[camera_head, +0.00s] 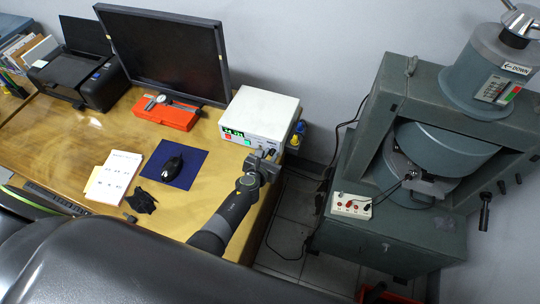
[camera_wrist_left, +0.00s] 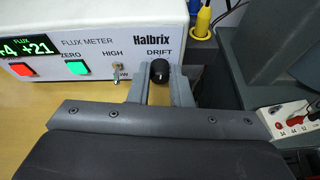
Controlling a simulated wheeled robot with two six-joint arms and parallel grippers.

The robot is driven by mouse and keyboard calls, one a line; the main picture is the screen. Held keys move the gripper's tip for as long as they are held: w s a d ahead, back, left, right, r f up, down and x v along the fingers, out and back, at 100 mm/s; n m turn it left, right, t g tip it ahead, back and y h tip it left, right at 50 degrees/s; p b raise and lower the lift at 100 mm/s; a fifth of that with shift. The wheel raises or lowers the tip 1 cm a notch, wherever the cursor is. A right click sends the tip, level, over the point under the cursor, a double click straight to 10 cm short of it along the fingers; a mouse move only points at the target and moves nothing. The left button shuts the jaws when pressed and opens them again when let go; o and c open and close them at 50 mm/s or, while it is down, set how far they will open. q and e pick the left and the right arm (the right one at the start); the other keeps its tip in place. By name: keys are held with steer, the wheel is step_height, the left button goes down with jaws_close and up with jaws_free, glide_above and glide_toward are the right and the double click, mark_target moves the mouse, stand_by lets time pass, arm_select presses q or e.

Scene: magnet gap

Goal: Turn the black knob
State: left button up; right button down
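The black knob (camera_wrist_left: 160,71) is on the front of the white flux meter (camera_wrist_left: 85,37), below the word DRIFT. My left gripper (camera_head: 267,157) is at the right end of the meter's front in the head view. In the left wrist view its two grey fingers stand on either side of the knob, close against it, with no clear gap at the tips. It looks shut on the knob. The knob is hidden behind the gripper in the head view. The meter (camera_head: 260,116) stands on the wooden desk's right end. My right gripper is not in view.
A toggle switch (camera_wrist_left: 117,70) and a green button (camera_wrist_left: 78,68) are left of the knob. A yellow plug (camera_wrist_left: 203,22) is close on the right. The desk (camera_head: 208,184) ends just right of the meter. The large grey magnet (camera_head: 400,140) stands farther right, beyond a floor gap with cables.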

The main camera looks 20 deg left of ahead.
arm_select(q)
jaws_close()
steer(key=shift+n, duration=0.4)
steer(key=shift+a+n+h, duration=0.15)
steer(key=shift+n+h, duration=0.15)
steer(key=shift+h, duration=0.1)
steer(key=shift+a+f+n+h+b, duration=0.15)
steer(key=shift+n+h+b, duration=0.2)
steer(key=shift+n, duration=0.25)
steer(key=shift+a+f+n+h+b, duration=0.15)
steer(key=shift+n+h+b, duration=0.5)
steer(key=shift+n+h, duration=0.35)
steer(key=shift+n+t+h+b, duration=0.4)
steer(key=shift+n+b, duration=0.25)
steer(key=shift+n, duration=0.35)
steer(key=o, duration=0.6)
jaws_free()
